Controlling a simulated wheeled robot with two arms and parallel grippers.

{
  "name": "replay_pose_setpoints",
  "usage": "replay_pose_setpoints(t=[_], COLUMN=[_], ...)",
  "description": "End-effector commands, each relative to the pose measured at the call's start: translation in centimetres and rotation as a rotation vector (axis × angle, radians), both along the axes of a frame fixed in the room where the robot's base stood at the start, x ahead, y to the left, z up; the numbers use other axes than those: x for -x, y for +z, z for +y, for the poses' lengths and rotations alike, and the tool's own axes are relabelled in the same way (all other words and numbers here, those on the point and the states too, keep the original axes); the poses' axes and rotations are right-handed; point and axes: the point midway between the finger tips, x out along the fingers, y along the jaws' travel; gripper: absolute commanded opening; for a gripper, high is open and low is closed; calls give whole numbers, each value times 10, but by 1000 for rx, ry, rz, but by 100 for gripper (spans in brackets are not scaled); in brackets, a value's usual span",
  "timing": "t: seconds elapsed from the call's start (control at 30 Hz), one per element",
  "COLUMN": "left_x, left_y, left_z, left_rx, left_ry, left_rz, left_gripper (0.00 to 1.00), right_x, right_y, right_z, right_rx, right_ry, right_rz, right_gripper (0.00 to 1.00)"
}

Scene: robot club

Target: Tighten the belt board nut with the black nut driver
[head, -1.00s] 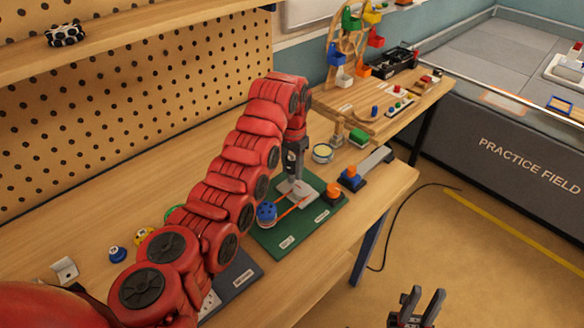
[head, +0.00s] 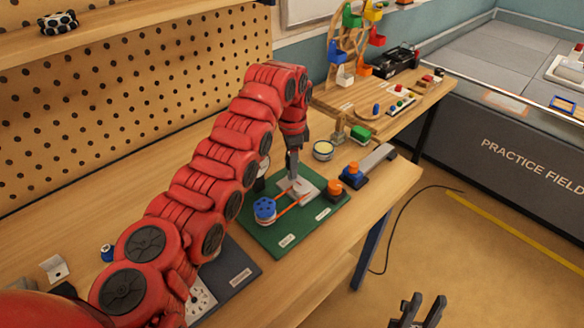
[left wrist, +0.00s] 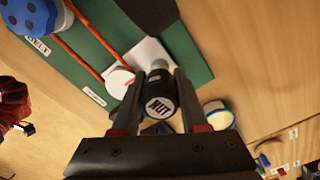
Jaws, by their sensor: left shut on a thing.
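The green belt board (head: 283,240) lies on the wooden bench, with a blue pulley (head: 264,208), an orange belt and a pale plate (head: 310,188). My left gripper (head: 293,152) is above the pale plate, pointing down. In the left wrist view my left gripper (left wrist: 158,105) is shut on the black nut driver (left wrist: 160,103), whose end reads NUT. The driver is seen nearly end-on over the plate, and its tip and the nut are hidden, so contact cannot be told. My right gripper (head: 417,312) is open and empty, low beyond the bench's front edge.
An orange knob (head: 335,188) and a blue block with an orange top (head: 354,174) stand right of the pale plate. A round tin (head: 323,150) is behind. A grey board (head: 238,268) lies nearer. The bench by the pegboard is mostly clear.

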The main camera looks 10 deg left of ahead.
Motion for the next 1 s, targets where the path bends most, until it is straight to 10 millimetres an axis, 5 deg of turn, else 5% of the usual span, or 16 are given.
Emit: replay_pose_setpoints(t=[0.2, 0.5, 0.53, 0.7, 1.0], left_x=[0, 0, 0, 0, 0], left_y=[0, 0, 0, 0, -1], left_z=[0, -1, -1, -1, -1], left_rx=[0, 0, 0, 1, 1], left_ry=[-355, -423, -423, -422, -403], left_rz=[-1, -1, -1, -1, 0], left_gripper=[0, 0, 45, 75, 75], right_x=[0, 0, 0, 0, 0], right_y=[-5, -5, -5, -5, -7], right_z=[0, 0, 0, 0, 0], right_rx=[0, 0, 0, 0, 0], right_ry=[0, 0, 0, 0, 0], right_rz=[0, 0, 0, 0, 0], right_gripper=[32, 32, 32, 32, 32])
